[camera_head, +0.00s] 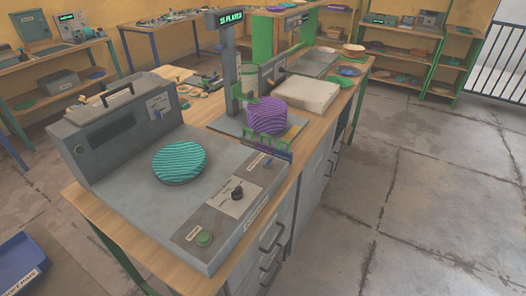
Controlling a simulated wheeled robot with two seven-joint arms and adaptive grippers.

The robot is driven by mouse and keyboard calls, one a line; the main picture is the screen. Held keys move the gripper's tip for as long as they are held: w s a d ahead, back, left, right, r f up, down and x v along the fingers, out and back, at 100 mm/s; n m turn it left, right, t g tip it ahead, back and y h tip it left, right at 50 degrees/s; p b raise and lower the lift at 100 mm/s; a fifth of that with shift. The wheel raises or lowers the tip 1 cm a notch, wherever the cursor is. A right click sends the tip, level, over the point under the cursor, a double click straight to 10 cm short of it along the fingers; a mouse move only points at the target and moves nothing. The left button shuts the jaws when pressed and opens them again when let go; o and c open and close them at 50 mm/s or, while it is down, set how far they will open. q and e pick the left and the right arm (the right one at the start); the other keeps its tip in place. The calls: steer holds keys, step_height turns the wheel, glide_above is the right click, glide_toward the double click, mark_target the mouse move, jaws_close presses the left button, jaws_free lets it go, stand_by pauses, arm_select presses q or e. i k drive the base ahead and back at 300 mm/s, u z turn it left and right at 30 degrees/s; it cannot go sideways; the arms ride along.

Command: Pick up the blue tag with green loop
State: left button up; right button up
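I cannot clearly make out a blue tag with a green loop. Small green pieces (264,139) with a dark bluish strip (277,152) below them sit at the front of the stand that holds a purple ridged round piece (266,116). They are too small to tell whether they are the tag and its loop. Neither of my grippers is in view.
A grey machine (126,196) with a teal ridged disc (180,162), a knob and a green button fills the near bench end. A pale block (307,94) lies beyond the purple piece. A blue bin (26,264) is lower left. Floor at right is clear.

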mark_target(278, 153)
steer(key=k, duration=0.5)
steer(key=z, duration=1)
steer(key=i, duration=1.45)
steer(key=u, duration=2.25)
